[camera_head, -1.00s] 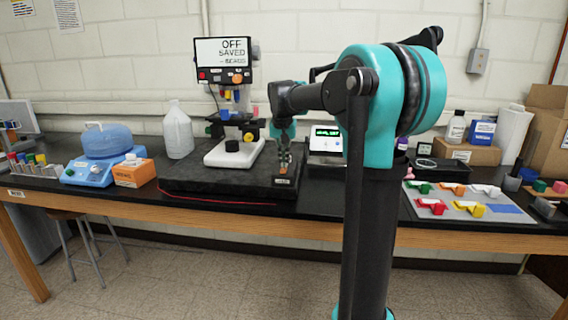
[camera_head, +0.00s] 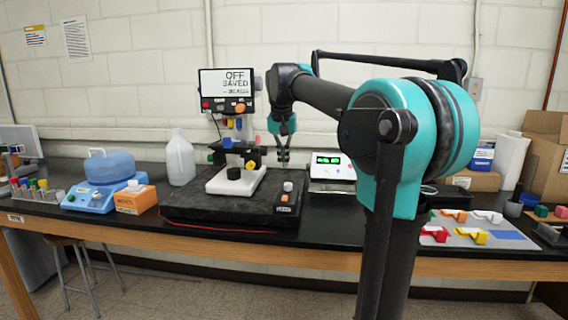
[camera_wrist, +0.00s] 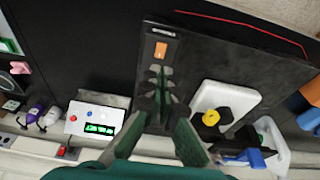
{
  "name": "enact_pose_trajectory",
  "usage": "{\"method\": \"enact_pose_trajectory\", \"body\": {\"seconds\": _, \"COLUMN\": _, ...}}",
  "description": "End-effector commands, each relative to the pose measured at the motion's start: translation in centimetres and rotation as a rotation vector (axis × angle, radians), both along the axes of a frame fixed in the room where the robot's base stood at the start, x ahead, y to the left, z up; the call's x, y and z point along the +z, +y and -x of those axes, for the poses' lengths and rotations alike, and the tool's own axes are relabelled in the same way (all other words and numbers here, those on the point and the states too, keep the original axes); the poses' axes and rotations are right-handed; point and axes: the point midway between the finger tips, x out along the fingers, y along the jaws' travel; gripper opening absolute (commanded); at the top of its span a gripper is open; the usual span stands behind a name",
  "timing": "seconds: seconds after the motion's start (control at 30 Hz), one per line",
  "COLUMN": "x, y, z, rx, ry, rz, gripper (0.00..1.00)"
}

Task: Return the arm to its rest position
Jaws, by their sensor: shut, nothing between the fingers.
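My arm (camera_head: 330,97) is teal and dark grey, bent at a large joint on the right, with its forearm reaching back over the bench. My gripper (camera_head: 283,158) hangs pointing down above the right part of the black slab (camera_head: 205,209), clear of it. Its fingers are shut with nothing between them. In the wrist view the gripper (camera_wrist: 160,92) appears over the dark slab, its fingers partly covering what lies behind. An orange switch (camera_head: 284,197) and a small light-topped knob (camera_head: 288,187) show on the slab below it.
A microscope-like stand (camera_head: 237,178) is left of my gripper, under a screen (camera_head: 227,91) reading "OFF SAVED". A white box with a green display (camera_head: 328,168) is to the right. A water jug (camera_head: 180,160) stands left. Coloured parts lie on a mat (camera_head: 470,228) at right.

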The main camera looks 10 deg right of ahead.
Motion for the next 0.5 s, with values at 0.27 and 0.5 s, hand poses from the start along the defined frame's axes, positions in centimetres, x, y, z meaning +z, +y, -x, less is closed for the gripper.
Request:
{"method": "enact_pose_trajectory", "body": {"seconds": 0.27, "x": -1.1, "y": -0.2, "z": 0.3, "rx": 0.008, "ry": -0.003, "rz": 0.0, "gripper": 0.0}}
{"method": "enact_pose_trajectory", "body": {"seconds": 0.5, "x": -10.4, "y": -1.7, "z": 4.4, "rx": 0.085, "ry": -0.031, "rz": -0.004, "gripper": 0.0}}
